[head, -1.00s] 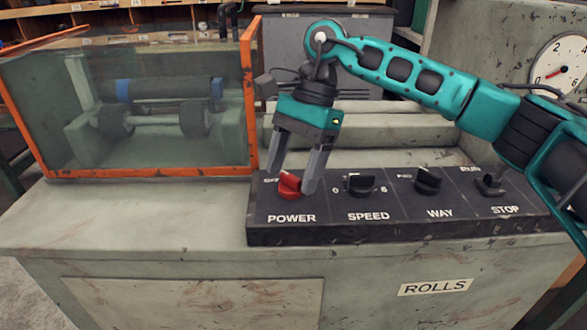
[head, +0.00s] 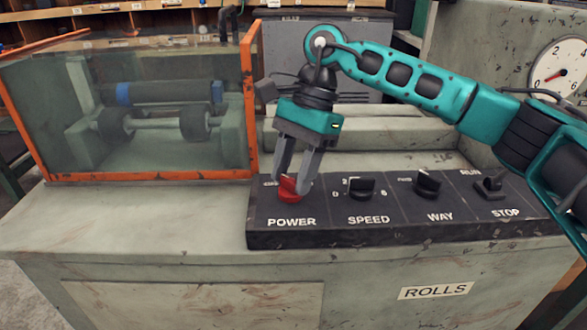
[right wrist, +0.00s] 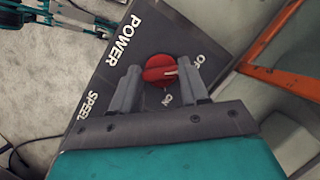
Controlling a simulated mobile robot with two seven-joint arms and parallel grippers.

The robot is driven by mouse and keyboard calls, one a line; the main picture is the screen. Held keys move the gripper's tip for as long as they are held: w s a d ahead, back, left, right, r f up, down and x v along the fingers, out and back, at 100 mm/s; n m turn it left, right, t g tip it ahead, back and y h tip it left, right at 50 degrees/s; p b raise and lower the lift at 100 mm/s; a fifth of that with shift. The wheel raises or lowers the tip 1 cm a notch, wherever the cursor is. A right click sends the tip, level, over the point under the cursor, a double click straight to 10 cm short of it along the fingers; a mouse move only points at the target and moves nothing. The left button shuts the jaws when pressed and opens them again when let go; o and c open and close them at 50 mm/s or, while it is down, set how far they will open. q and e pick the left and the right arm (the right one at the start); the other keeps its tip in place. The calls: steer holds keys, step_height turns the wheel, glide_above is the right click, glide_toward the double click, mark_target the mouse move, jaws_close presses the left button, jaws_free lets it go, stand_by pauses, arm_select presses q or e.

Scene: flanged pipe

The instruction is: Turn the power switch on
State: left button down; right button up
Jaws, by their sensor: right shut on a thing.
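The red power switch (head: 289,189) is a round knob at the left end of the dark control panel (head: 405,232), above the word POWER. My right gripper (head: 292,187) reaches down from above and is shut on the knob, one finger on each side. The right wrist view shows the red knob (right wrist: 158,70) between the two fingers of the right gripper (right wrist: 160,82). The OFF and ON labels show beside it. A white mark on the knob points to the right in that view, on the OFF side. My left gripper is not in view.
The SPEED knob (head: 361,189), WAY knob (head: 427,184) and STOP switch (head: 491,186) sit to the right on the same panel. An orange-framed glass guard (head: 250,100) stands close to the left of the gripper. A dial gauge (head: 560,68) is at the far right.

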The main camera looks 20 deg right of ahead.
steer(key=shift+m, duration=0.3)
steer(key=m+t, duration=0.1)
steer(key=m, duration=0.3)
steer(key=shift+s+t+y, duration=0.15)
steer(key=shift+t+y, duration=0.25)
steer(key=m+t, duration=0.1)
steer(key=m, duration=0.1)
steer(key=m+b, duration=0.1)
steer(key=m, duration=0.1)
steer(key=shift+s+m+t, duration=0.1)
steer(key=shift+m+t, duration=0.3)
steer(key=shift+m+t+h, duration=0.3)
steer(key=shift+m+t, duration=0.1)
steer(key=shift+m, duration=0.6)
steer(key=m+b, duration=0.1)
steer(key=m, duration=0.1)
steer(key=shift+s+m+t+h, duration=0.1)
steer(key=shift+m+t+h, duration=0.2)
steer(key=shift+t, duration=0.1)
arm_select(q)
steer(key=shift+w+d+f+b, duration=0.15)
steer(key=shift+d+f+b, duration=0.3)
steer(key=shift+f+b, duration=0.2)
arm_select(e)
steer(key=shift+a+m+t+h, duration=0.15)
steer(key=shift+m+t+h, duration=0.35)
steer(key=shift+m, duration=1.5)
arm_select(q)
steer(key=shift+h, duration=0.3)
